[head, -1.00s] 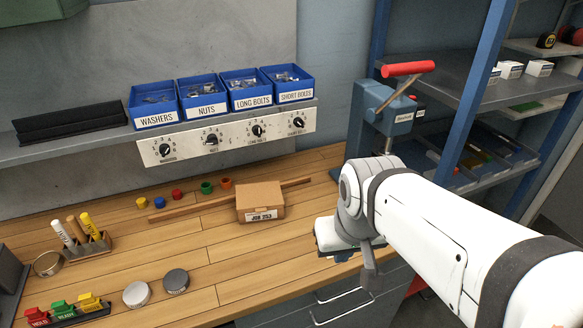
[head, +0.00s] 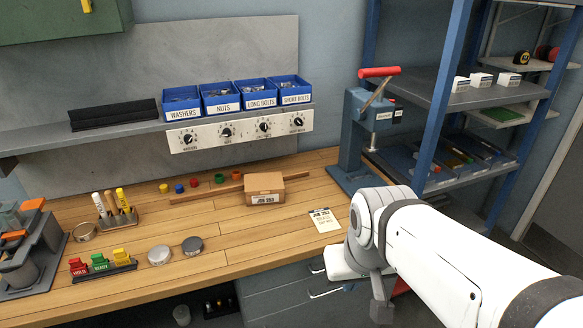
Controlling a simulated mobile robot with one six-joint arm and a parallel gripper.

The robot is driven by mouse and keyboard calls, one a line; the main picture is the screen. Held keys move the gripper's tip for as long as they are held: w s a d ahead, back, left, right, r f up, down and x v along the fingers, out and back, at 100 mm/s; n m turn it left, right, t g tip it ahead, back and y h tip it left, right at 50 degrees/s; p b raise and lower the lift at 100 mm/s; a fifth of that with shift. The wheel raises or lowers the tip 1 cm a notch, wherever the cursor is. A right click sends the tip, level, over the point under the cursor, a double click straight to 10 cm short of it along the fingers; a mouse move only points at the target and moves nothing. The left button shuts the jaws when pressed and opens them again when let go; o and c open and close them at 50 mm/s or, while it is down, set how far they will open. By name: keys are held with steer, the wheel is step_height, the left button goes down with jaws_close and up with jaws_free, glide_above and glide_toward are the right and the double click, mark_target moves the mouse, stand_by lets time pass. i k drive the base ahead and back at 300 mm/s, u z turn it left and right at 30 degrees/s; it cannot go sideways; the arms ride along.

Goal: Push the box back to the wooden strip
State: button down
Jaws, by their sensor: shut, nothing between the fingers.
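The box (head: 264,190) is brown cardboard with a white label reading "JOB 253". It sits upright on the wooden bench in the head view, in front of the wooden strip (head: 205,189). The long, thin strip runs behind the box and shows on both sides of it. The box hides the strip's middle, so I cannot tell whether they touch. My gripper (head: 382,312) is shut and empty, pointing down at the bench's front right. It is apart from the box, to its right and nearer to me.
A job card (head: 325,221) lies right of the box. A vise-like press (head: 360,130) with a red handle stands at the back right. Small coloured caps (head: 194,183) lie behind the strip. The bench before the box is clear.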

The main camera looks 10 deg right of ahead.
mark_target(277, 198)
steer(key=u, duration=0.15)
steer(key=i, duration=0.9)
steer(key=z, duration=0.05)
